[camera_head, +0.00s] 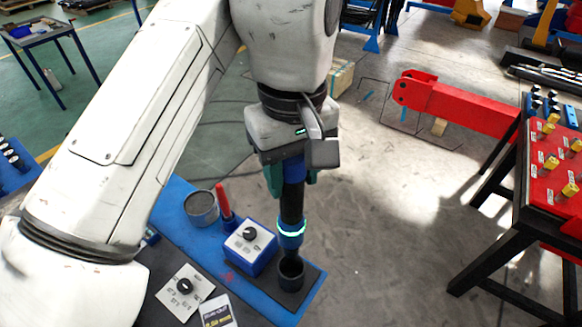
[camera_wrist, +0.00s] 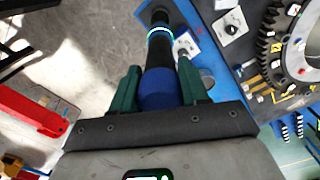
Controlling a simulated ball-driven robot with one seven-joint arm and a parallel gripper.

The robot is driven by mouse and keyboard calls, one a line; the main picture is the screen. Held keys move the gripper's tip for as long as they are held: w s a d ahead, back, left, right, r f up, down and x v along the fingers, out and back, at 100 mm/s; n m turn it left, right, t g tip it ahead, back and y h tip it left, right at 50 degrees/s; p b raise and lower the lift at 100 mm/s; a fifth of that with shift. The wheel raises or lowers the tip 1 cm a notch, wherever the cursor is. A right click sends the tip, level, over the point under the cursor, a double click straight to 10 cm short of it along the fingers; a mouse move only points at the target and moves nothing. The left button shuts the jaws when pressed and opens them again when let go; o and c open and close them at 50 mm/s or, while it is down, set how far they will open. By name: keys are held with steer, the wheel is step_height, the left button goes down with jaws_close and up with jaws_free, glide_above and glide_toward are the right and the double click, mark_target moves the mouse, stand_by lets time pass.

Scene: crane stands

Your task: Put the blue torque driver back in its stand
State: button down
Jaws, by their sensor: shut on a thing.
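My gripper (camera_head: 291,178) is shut on the blue torque driver (camera_head: 292,226), a dark tool with a blue grip and a lit blue-green ring near its lower end. The driver hangs roughly upright. In the wrist view the green fingers (camera_wrist: 157,88) sit on both sides of its blue grip (camera_wrist: 160,92). Below the driver is a dark round cup-like stand (camera_head: 291,274) on the blue bench's front right corner. The driver's lower tip is at the cup's opening; I cannot tell how far it is inside. In the wrist view the stand is largely hidden behind the driver.
A blue box with a knob (camera_head: 249,248) stands just left of the stand. Behind it are a red-handled tool (camera_head: 223,200) and a grey round tin (camera_head: 201,208). A white dial plate (camera_head: 185,286) lies further left. A red-topped table (camera_head: 545,170) stands at the right, across open floor.

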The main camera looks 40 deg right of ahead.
mark_target(292, 216)
steer(key=shift+p, duration=0.45)
steer(key=shift+f+b, duration=1.7)
steer(key=shift+f, duration=1.2)
steer(key=shift+f+b, duration=2.45)
steer(key=shift+f, duration=2.15)
steer(key=shift+c, duration=2.4)
jaws_free()
steer(key=shift+f, duration=0.1)
step_height(292, 216, up, 5)
steer(key=p, duration=0.5)
steer(key=shift+p, duration=0.3)
